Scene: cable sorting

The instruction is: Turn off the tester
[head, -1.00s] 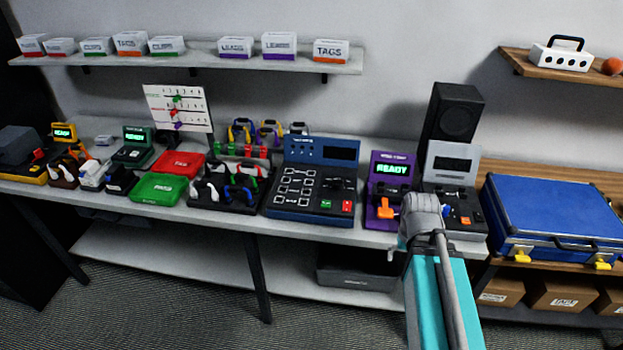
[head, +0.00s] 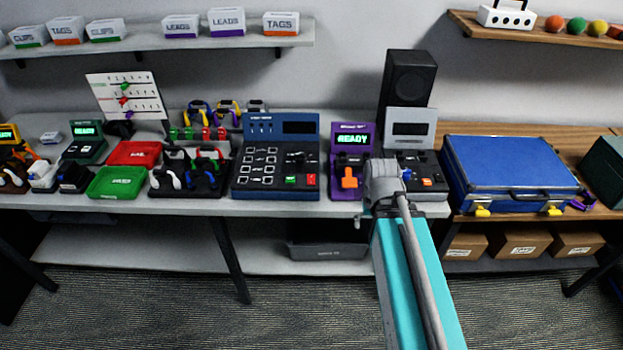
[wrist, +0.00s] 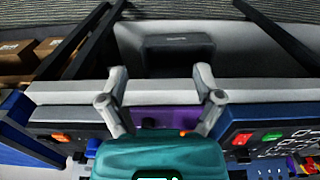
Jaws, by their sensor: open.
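No label reading "tester" is legible. The blue console (head: 277,155) has a dark screen, socket outlines, and a green and a red button (head: 311,180). Right of it is a narrow purple unit (head: 352,150) with a lit READY display and an orange lever (head: 349,177). A grey-and-black unit (head: 411,140) with a dark screen and orange switch is partly hidden behind my arm. My gripper (wrist: 160,75) is open and empty in the wrist view, its fingers spread above the purple unit's front and the bench edge. The blue console's buttons show at right in that view (wrist: 257,138).
A blue case (head: 515,170) lies on the wooden bench at right. A black speaker (head: 408,78) stands behind the grey unit. Red and green trays (head: 118,183) and cable racks lie left. A dark bin (head: 328,247) sits on the lower shelf. Floor in front is clear.

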